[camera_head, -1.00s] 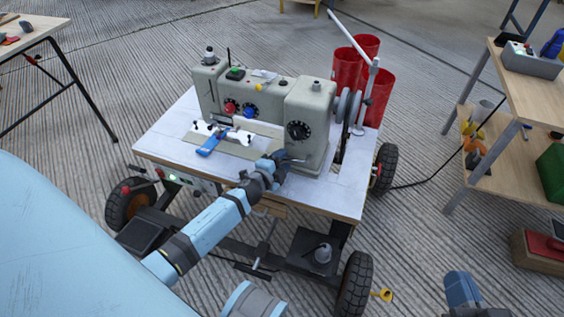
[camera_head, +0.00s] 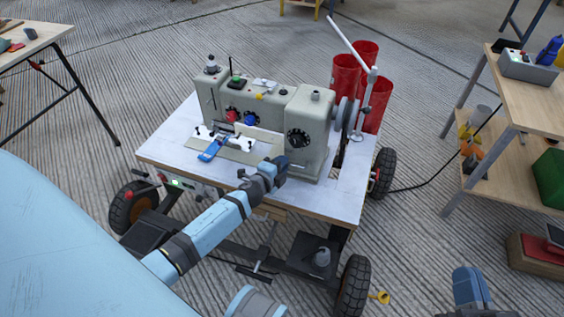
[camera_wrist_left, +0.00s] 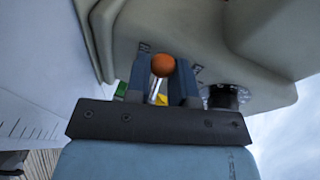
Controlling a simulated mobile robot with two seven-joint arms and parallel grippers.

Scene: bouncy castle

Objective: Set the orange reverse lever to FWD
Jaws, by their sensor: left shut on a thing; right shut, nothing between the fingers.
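The orange reverse lever shows in the left wrist view as a round orange knob (camera_wrist_left: 163,65) on a thin bright metal shaft. My left gripper (camera_wrist_left: 163,88) has one finger on either side of it, shut on the lever just below the ball. In the head view my left gripper (camera_head: 282,164) is at the front of the beige sewing machine (camera_head: 308,110), by its right column, and hides the lever. The FWD mark cannot be read, so the lever's setting cannot be told. My right gripper is not seen; only a blue part of my right arm shows at the bottom right.
The machine stands on a white-topped wheeled cart (camera_head: 340,195). A black dial (camera_head: 298,138) is beside the lever. A blue clamp (camera_head: 213,149) lies to the left. Red cylinders (camera_head: 376,103) stand behind; a shelf (camera_head: 530,98) is at the right.

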